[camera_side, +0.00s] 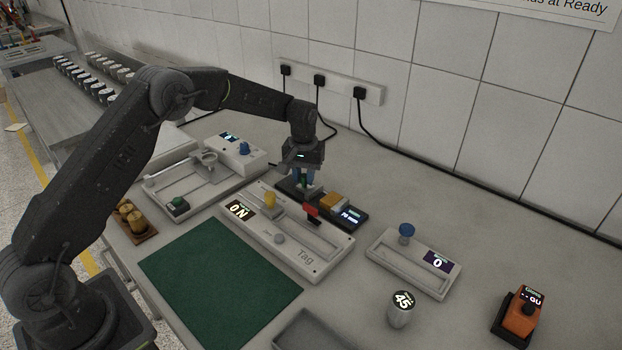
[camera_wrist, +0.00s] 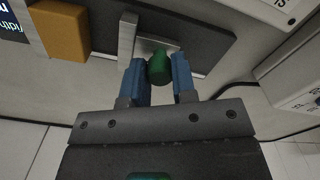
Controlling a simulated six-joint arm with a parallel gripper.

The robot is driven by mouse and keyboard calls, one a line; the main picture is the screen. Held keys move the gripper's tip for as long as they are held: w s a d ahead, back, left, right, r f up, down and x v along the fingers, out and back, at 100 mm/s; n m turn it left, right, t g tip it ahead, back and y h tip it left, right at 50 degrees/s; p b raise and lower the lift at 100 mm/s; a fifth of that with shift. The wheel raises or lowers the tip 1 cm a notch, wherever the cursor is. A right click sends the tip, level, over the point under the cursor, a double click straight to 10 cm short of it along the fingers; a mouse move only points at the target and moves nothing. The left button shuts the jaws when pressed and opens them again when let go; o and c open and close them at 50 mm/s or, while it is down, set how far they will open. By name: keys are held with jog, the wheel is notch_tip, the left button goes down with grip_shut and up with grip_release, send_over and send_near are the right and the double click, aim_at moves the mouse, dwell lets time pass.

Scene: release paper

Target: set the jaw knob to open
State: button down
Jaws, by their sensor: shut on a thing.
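My gripper (camera_side: 304,178) points down over the dark device (camera_side: 288,188) near the back of the bench. Its blue fingers stand on either side of a green knob and are shut on it. The green knob (camera_wrist: 159,68) shows between the fingers (camera_wrist: 161,80) in the wrist view, beside an upright grey metal plate (camera_wrist: 127,38). The dark device has an amber block (camera_side: 334,202) and a lit display (camera_side: 349,215) at its right end. No label naming the jaw knob is readable. The fingers partly hide the green knob in the side view.
A pale device marked Tag (camera_side: 318,262) stands just in front, with yellow and red parts. A blue-knobbed unit (camera_side: 440,283), a grey cylinder (camera_side: 400,315) and an orange unit (camera_side: 518,318) stand right. A green mat (camera_side: 218,270) lies in front; a socket strip (camera_side: 340,86) is behind.

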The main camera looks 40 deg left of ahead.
aim_at(303, 175)
jog(key=c, duration=1.2)
grip_release()
jog(key=shift+a, duration=0.35)
jog(key=shift+o, duration=1.4)
jog(key=shift+d, duration=0.1)
jog(key=shift+r, duration=0.1)
notch_tip(303, 175, up, 14)
jog(key=s+d+r+m+t, duration=0.2)
jog(key=s+d+r+t, duration=0.15)
jog(key=s+r, duration=0.95)
jog(key=s+d+f+m+t, duration=0.1)
jog(key=s+f, duration=0.2)
jog(key=s, duration=0.8)
jog(key=s+d+f+m+t, duration=0.1)
jog(key=s+d+f+m, duration=0.1)
jog(key=s, duration=1)
jog(key=shift+f, duration=0.65)
